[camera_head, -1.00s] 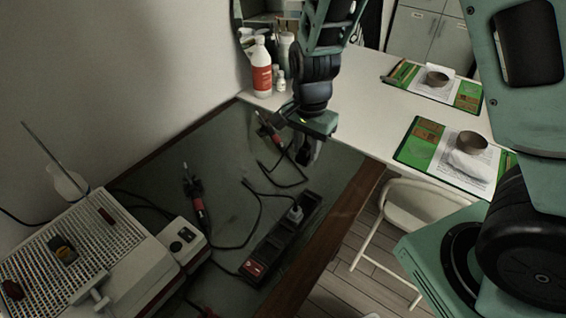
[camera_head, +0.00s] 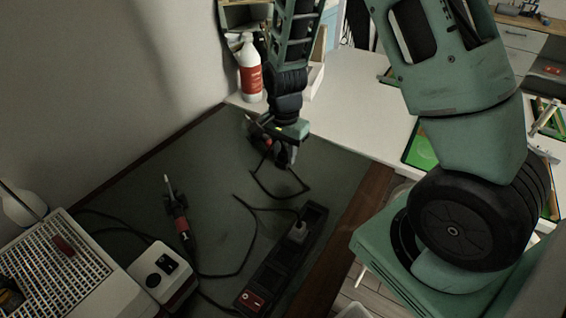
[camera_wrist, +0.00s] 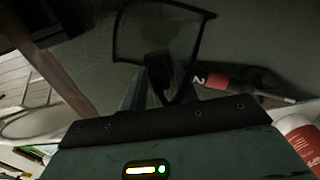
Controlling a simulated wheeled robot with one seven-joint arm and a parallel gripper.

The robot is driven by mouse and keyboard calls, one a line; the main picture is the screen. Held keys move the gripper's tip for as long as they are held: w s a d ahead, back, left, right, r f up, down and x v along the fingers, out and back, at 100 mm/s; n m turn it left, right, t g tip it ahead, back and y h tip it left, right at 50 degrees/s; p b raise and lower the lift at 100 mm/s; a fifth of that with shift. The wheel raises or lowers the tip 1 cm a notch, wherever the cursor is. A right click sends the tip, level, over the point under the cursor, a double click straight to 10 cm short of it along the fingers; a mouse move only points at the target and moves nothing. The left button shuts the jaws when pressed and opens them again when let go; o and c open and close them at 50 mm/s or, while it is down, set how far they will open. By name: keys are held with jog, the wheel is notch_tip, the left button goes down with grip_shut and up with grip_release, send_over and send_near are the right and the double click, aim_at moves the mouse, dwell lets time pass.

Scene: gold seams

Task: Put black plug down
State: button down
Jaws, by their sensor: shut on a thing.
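My gripper (camera_head: 284,156) is over the dark green mat (camera_head: 335,165), toward its far end. In the wrist view my gripper (camera_wrist: 158,95) is shut on the black plug (camera_wrist: 157,66). The plug is dark and partly hidden between the fingers. Its thin black cable loops across the mat. In the head view the plug is hidden or too dark to make out. I cannot tell whether it touches the mat. A red-handled soldering iron (camera_wrist: 222,82) marked 2 lies beside the gripper in the wrist view.
A black power strip (camera_head: 268,277) with a grey plug (camera_head: 298,231) lies near the mat's right edge. Another soldering iron (camera_head: 180,218) is to the left, near a white station (camera_head: 110,290). A red-labelled white bottle (camera_head: 250,72) stands beyond. The mat's middle has bare room between cables.

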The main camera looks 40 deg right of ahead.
aim_at(284, 162)
jog(key=shift+f, duration=1.8)
jog(key=shift+f, duration=0.1)
jog(key=shift+f+b, duration=0.4)
jog(key=shift+f, duration=0.1)
jog(key=c, duration=1.1)
grip_release()
jog(key=shift+o, duration=0.2)
